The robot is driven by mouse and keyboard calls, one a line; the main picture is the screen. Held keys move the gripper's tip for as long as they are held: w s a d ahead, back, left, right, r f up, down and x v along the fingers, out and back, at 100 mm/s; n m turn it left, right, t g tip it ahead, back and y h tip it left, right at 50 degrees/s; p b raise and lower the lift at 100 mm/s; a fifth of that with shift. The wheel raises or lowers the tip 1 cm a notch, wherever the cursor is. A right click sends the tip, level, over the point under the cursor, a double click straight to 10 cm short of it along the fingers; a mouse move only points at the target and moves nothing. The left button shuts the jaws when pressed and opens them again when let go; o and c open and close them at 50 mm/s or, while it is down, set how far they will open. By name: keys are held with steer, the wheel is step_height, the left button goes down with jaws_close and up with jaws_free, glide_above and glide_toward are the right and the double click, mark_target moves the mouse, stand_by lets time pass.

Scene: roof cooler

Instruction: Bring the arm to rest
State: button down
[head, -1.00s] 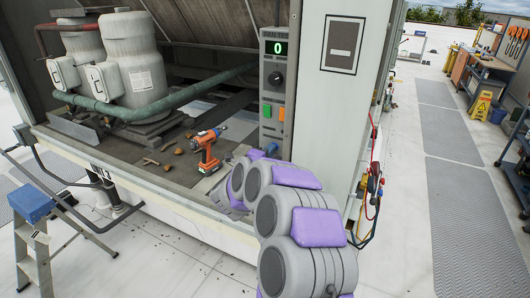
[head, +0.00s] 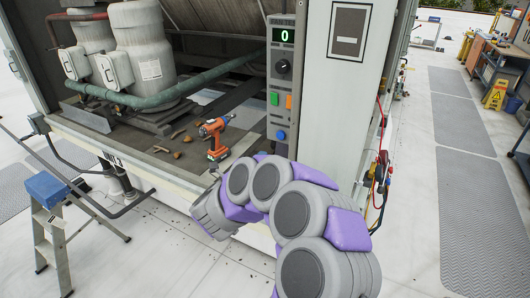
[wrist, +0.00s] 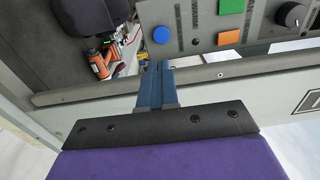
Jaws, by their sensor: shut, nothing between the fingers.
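My arm, grey with purple covers, reaches up from the lower right of the head view and bends left in front of the cooler's lower edge. My gripper (wrist: 157,88) shows in the wrist view, its blue fingers together with nothing between them. It points toward the cooler's control panel (wrist: 215,22), below the blue button (wrist: 161,35) in the picture, and whether it touches anything cannot be told. In the head view the gripper's fingers are hidden behind the arm.
An orange drill (head: 216,138) stands on the cooler's ledge beside several small brown pieces. The control panel (head: 283,80) reads 0. A stepladder (head: 52,225) stands lower left. Cables (head: 378,170) hang at the cabinet's right corner. The walkway (head: 465,125) on the right is clear.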

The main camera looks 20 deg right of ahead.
steer(key=w+a+r+n+t+y, duration=0.1)
steer(key=a+r+n+t+y, duration=0.15)
steer(key=a+n+y, duration=0.5)
steer(key=w+a+r+n+t+y, duration=0.1)
steer(key=a+r+n+t+y, duration=0.3)
steer(key=a, duration=0.6)
steer(key=s+a+f+n+g+y, duration=0.3)
steer(key=s+a+n+g+y, duration=0.35)
steer(key=s+a+n, duration=0.2)
steer(key=s+d+f+n+g, duration=0.1)
steer(key=s+f+n+g, duration=0.2)
steer(key=s, duration=0.6)
steer(key=s+d+f+n+g, duration=0.2)
steer(key=s+f+n+g, duration=0.1)
steer(key=s, duration=0.7)
steer(key=s+d+n+g+h, duration=0.1)
steer(key=s+d+g, duration=0.2)
steer(key=s, duration=0.6)
steer(key=s+d+f+n+g+h, duration=0.1)
steer(key=s+d+g+h, duration=0.1)
steer(key=s+d, duration=0.4)
steer(key=s+g, duration=0.1)
steer(key=s, duration=0.3)
steer(key=shift+s+f+n+g+h, duration=0.15)
steer(key=shift+f+n+g+h, duration=0.1)
steer(key=shift+n+g+h, duration=0.05)
